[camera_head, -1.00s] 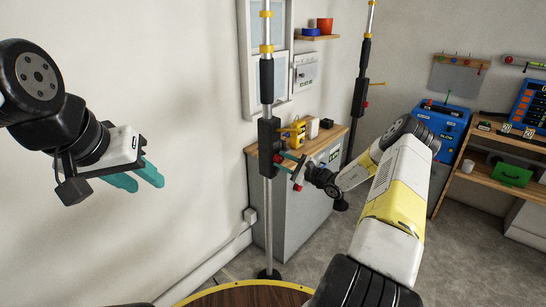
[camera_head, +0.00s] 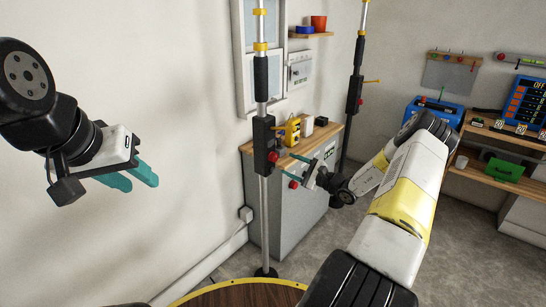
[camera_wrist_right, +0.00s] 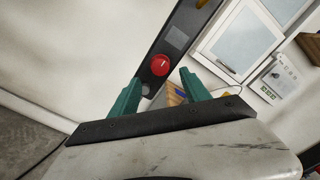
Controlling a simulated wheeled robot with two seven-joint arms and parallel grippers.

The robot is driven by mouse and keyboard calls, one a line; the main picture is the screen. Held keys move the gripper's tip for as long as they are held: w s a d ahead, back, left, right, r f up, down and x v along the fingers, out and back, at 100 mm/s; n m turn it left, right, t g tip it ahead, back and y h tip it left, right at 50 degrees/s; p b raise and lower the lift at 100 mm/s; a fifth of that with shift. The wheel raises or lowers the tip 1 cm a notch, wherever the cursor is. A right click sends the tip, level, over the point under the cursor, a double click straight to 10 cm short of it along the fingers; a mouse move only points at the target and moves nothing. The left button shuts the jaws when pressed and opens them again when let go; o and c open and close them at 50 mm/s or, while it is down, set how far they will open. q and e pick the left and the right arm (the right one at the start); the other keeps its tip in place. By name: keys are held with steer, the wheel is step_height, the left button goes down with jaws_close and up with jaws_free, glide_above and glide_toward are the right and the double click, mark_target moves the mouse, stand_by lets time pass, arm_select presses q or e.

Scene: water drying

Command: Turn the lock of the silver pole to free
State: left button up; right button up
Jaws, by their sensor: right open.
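The silver pole (camera_head: 263,222) stands upright left of centre in the head view. Its black lock housing (camera_head: 264,140) carries a round red knob (camera_head: 273,156) on its side. In the right wrist view the red knob (camera_wrist_right: 160,65) faces me on the black housing (camera_wrist_right: 176,42), just beyond the fingertips. My right gripper (camera_head: 287,165) is open and empty to the right of the knob. Its teal fingers (camera_wrist_right: 160,78) stand apart with the knob between them in the picture, not gripped. My left gripper (camera_head: 143,184) hangs open and empty at the left, away from the pole.
A second pole (camera_head: 357,75) stands behind to the right. A grey cabinet (camera_head: 313,205) with a wooden top, a yellow tool (camera_head: 292,132) and small items stands behind the silver pole. A round wooden table (camera_head: 240,294) is at the bottom. A shelf (camera_head: 490,178) stands right.

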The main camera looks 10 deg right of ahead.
steer(key=shift+s+d, duration=0.3)
steer(key=shift+s, duration=0.1)
